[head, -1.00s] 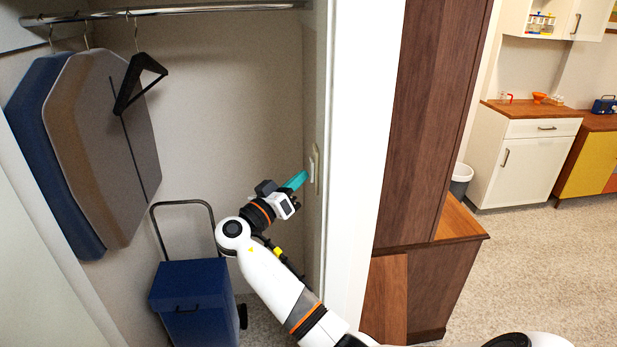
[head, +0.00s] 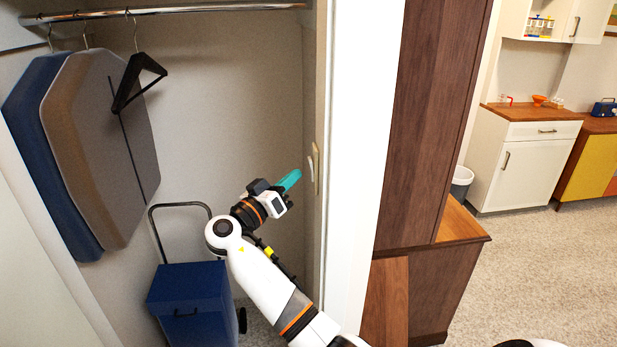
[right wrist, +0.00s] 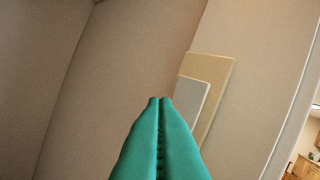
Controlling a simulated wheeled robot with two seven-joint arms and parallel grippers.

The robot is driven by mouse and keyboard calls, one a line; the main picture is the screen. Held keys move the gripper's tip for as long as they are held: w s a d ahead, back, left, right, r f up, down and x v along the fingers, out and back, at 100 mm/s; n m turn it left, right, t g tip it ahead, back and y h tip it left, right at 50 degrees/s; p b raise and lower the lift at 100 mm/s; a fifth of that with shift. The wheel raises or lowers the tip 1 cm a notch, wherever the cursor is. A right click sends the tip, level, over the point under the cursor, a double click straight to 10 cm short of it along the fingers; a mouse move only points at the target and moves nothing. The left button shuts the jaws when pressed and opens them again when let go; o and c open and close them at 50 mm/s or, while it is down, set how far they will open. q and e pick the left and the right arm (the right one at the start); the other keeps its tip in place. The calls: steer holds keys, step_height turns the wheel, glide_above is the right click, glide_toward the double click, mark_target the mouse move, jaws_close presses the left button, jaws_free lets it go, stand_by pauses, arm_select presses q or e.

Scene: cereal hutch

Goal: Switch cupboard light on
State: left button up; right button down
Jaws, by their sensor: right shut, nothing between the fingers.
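The light switch (head: 314,168) is a pale rocker on a cream plate, mounted on the cupboard's right inner wall. In the right wrist view the switch's light rocker (right wrist: 190,108) stands on its beige plate, right of my fingertips. My right gripper (head: 296,174) has teal fingers and is just left of the switch, with a small gap between them. In the right wrist view its two fingers (right wrist: 160,100) are pressed together and empty. My left gripper is not in view.
Garment bags (head: 90,150) and a black hanger (head: 138,80) hang from a rail (head: 170,10) on the left. A blue trolley box (head: 190,300) stands on the cupboard floor. The white door frame (head: 355,150) edges the opening on the right.

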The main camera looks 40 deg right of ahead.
steer(key=shift+a, duration=0.1)
steer(key=w+a+b, duration=0.1)
steer(key=a+b, duration=0.1)
steer(key=w+a+b, duration=0.1)
steer(key=a, duration=0.1)
steer(key=shift+w+r+b, duration=0.3)
steer(key=shift+w+b, duration=0.05)
steer(key=shift+b, duration=0.05)
